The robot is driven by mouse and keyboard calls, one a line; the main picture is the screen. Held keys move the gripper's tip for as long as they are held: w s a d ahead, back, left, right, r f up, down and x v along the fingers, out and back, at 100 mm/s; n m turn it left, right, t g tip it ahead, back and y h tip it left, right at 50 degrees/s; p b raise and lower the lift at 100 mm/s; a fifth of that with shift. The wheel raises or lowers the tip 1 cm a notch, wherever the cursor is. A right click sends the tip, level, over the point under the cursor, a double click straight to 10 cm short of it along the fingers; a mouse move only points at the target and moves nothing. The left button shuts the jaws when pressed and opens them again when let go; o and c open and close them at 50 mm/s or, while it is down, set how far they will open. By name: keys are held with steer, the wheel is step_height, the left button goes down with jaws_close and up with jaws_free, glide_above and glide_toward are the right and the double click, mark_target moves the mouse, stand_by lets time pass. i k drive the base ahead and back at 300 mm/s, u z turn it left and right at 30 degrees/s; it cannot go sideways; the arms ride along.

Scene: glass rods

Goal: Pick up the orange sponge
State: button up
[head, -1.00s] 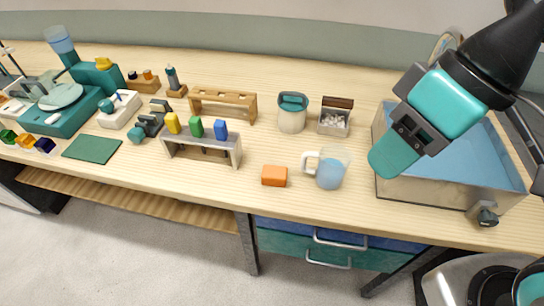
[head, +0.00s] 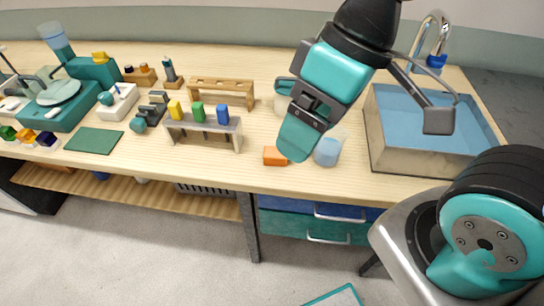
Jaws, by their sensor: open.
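The orange sponge (head: 274,156) is a small block lying on the light wooden bench near its front edge, in the middle of the head view. My gripper (head: 294,142) is above and to the right of it, pointing down and to the left. It is open, with no object seen in it. Its tip overlaps the sponge's right end in the picture; I cannot tell how high above the bench it is.
The beaker of blue liquid (head: 328,151) stands close to the right of the sponge, partly covered by my gripper. The grey rack (head: 204,132) with coloured blocks stands to the left. The sink (head: 432,160) is at the right. Blue and teal drawers (head: 315,225) lie below the bench edge.

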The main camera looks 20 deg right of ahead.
mark_target(271, 156)
steer(key=z, duration=1.25)
steer(key=k, duration=0.65)
steer(key=u, duration=1.4)
steer(key=i, duration=0.5)
